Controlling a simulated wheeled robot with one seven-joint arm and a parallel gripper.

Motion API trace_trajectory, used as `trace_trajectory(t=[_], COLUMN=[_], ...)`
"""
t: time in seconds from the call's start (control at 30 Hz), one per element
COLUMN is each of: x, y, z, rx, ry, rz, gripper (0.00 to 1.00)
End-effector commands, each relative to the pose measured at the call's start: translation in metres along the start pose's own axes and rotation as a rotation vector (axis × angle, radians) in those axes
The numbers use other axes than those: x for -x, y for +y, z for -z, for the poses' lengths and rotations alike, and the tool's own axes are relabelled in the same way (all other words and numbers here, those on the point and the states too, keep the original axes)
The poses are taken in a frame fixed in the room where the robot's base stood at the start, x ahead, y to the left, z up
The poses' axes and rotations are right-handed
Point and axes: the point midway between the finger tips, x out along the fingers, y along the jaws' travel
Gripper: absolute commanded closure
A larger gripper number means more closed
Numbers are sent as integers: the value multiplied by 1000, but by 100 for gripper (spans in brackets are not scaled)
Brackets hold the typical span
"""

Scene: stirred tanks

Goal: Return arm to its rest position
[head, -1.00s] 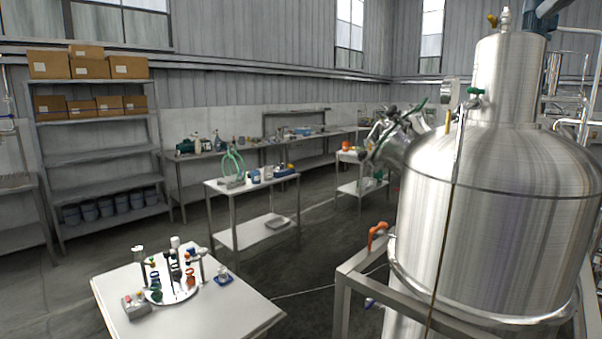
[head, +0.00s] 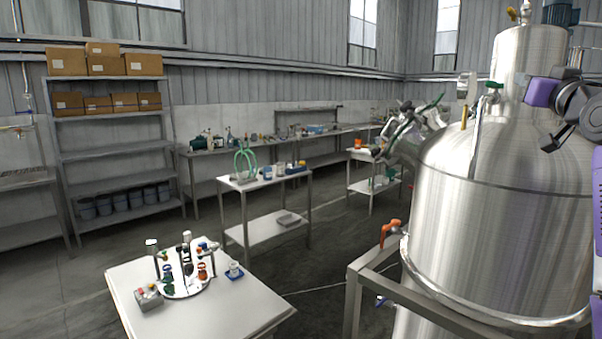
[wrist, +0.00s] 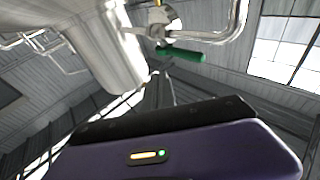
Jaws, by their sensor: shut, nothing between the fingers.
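My arm, purple with black joints (head: 572,108), shows at the right edge of the head view, in front of the large steel tank (head: 500,220). In the wrist view my gripper (wrist: 158,78) rises as narrow dark fingers behind its purple and black housing. The fingers are together with nothing between them. The wrist camera looks up past the steel tank (wrist: 105,50) and a green-handled valve (wrist: 180,54) toward the roof. The fingers appear just below the valve in the picture; I cannot tell the gap between them.
A white table (head: 215,315) with a round stand of small coloured items (head: 185,280) is at the front left. A metal frame (head: 355,300) carries the tank. A two-level cart (head: 265,230) and a shelf of boxes (head: 110,145) stand behind. Dark floor between them is clear.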

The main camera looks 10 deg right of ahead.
Motion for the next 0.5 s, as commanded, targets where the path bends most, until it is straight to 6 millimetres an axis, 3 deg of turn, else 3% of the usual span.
trace_trajectory(t=[0.03, 0.1, 0.27, 0.5], x=[7, 18, 51, 120], y=[-6, -13, -32, -63], z=[-31, -63, -131, -223], rx=[-10, -21, -39, -57], ry=[10, 31, 71, 103], rz=[0, -2, -5, -6], gripper=[100, 100, 100, 100])
